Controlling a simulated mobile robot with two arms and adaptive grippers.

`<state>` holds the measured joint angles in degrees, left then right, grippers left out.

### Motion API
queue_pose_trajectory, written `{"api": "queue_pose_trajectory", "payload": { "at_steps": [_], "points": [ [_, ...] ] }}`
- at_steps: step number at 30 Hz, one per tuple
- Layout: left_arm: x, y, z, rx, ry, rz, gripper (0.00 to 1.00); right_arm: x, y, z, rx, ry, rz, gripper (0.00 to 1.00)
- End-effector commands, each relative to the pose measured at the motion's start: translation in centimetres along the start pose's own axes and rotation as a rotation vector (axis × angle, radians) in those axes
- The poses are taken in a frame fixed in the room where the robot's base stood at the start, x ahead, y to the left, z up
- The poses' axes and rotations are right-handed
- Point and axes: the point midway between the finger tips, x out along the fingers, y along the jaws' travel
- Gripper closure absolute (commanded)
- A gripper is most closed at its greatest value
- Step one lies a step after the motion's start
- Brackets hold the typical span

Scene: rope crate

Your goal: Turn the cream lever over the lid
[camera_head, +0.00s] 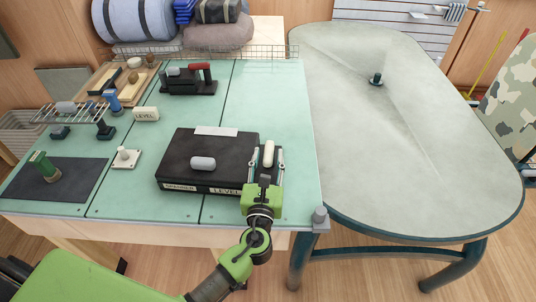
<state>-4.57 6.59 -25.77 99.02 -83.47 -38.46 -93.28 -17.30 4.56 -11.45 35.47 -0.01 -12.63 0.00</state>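A black crate with a flat black lid (180,152) stands near the front right of the green table. A light grey knob (203,163) is on the lid, with a pale strip (216,131) toward the back. The cream lever (269,148) points away from me at the crate's right side, not across the lid. My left gripper (267,156) is open, with one finger on each side of the lever and a visible gap to it. Its body hides the lever's lower end. My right gripper is not in view.
A small white plate with a knob (126,158), a LEVEL block (145,114) and a black tool with a red part (189,80) are on the green table (240,90). A pale table (400,150) adjoins at right, mostly clear.

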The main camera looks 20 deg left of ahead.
Motion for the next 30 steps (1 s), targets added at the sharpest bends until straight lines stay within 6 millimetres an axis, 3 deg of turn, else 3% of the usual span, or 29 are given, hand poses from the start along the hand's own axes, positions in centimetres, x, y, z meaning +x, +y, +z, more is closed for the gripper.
{"api": "queue_pose_trajectory", "payload": {
  "at_steps": [11,15,16,23,30],
  "points": [
    [0.7,0.0,0.0,0.0,0.0,0.001,0.64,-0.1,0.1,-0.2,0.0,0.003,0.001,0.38],
    [0.6,0.0,0.0,0.0,0.0,0.001,0.98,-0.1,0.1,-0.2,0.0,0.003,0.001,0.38],
    [0.6,0.0,0.0,0.0,0.0,0.001,1.0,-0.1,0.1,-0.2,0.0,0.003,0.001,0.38],
    [0.7,0.2,0.1,0.004,-0.002,-0.014,1.0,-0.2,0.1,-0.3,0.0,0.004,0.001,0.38],
    [0.8,1.1,0.1,0.01,-0.005,-0.164,1.0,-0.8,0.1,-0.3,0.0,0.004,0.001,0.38]
  ]
}}
